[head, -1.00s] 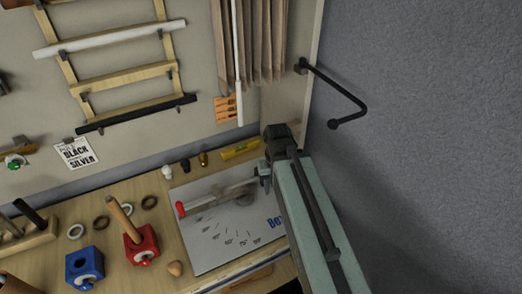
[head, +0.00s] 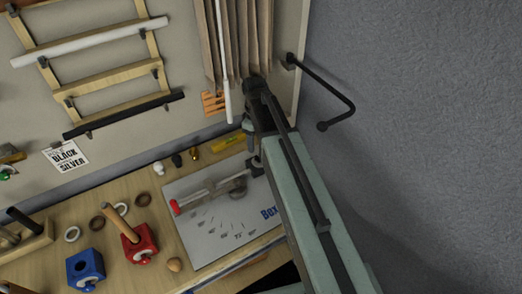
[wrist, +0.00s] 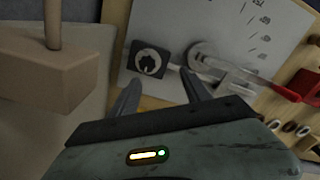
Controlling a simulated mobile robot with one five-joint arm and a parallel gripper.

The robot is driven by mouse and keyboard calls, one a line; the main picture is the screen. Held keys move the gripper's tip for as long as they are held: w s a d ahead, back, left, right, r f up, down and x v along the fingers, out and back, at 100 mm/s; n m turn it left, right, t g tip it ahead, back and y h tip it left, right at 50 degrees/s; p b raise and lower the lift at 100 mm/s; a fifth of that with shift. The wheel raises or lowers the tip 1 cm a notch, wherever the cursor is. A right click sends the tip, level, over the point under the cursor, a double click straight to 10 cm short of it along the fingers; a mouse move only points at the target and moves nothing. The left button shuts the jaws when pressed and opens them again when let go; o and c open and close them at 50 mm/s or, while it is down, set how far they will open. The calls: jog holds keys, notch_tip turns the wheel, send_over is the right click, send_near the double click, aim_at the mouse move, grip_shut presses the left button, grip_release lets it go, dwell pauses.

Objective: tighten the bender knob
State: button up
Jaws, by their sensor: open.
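The bender is a pale printed board (head: 215,235) on the bench, with a clear lever and a red handle end (head: 174,207). In the wrist view the board (wrist: 225,22) carries a dark square block with a notched pale knob (wrist: 150,63), a round disc (wrist: 203,54) and the lever's red handle (wrist: 300,87). My gripper (wrist: 160,80) is open and empty. Its fingertips are spread on either side of the knob in that picture, apart from it as far as I can tell. In the head view my gripper (head: 254,160) is over the board's far right corner; the knob cannot be made out there.
A black hook rod (head: 325,85) juts from the wall. A brown block (wrist: 45,75) is left in the wrist view.

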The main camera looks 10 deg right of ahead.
aim_at(259, 159)
jog(key=w+f+m+b, duration=0.1)
jog(key=w+d+f+m+b, duration=0.1)
jog(key=f+m, duration=0.1)
jog(key=shift+w+f, duration=0.1)
jog(key=shift+w+d+f+m, duration=0.2)
jog(key=shift+w+m, duration=0.05)
jog(key=shift+m, duration=0.15)
jog(key=shift+d, duration=0.3)
notch_tip(259, 159, down, 8)
jog(key=b, duration=0.8)
jog(key=shift+r, duration=0.15)
grip_shut()
